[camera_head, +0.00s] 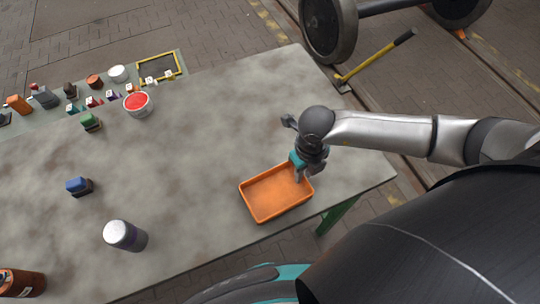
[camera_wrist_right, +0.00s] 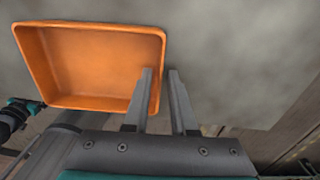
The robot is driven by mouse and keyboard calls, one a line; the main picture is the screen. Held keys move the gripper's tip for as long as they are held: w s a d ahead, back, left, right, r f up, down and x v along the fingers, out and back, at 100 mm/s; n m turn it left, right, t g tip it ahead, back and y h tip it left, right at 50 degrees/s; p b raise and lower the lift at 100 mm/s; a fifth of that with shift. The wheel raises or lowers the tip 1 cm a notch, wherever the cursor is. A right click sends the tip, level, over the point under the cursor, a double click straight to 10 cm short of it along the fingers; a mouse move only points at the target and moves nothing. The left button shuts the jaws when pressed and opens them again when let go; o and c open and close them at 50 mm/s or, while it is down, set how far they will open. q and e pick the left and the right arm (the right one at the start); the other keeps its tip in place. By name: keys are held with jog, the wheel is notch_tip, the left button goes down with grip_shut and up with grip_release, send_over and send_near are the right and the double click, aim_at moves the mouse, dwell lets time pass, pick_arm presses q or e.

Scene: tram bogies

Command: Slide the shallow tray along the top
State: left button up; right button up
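The shallow tray (camera_head: 272,193) is orange, rectangular and empty. It lies on the grey table near its front edge, right of the middle. In the wrist view the tray (camera_wrist_right: 92,65) fills the upper left. My right gripper (camera_head: 298,177) is at the tray's right end. In the wrist view my right gripper (camera_wrist_right: 160,72) has its fingers apart, one on the tray's inner side and one outside, with the right wall between them. A gap shows between fingers and wall. Whether a fingertip touches the wall is unclear. My left gripper is not in view.
A red-filled bowl (camera_head: 137,104) and several small items are at the back left. The tabletop (camera_head: 200,145) between is clear.

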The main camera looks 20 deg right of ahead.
jog(key=shift+o, duration=0.9)
jog(key=shift+r, duration=0.15)
notch_tip(320, 180, up, 15)
jog(key=shift+p, duration=0.4)
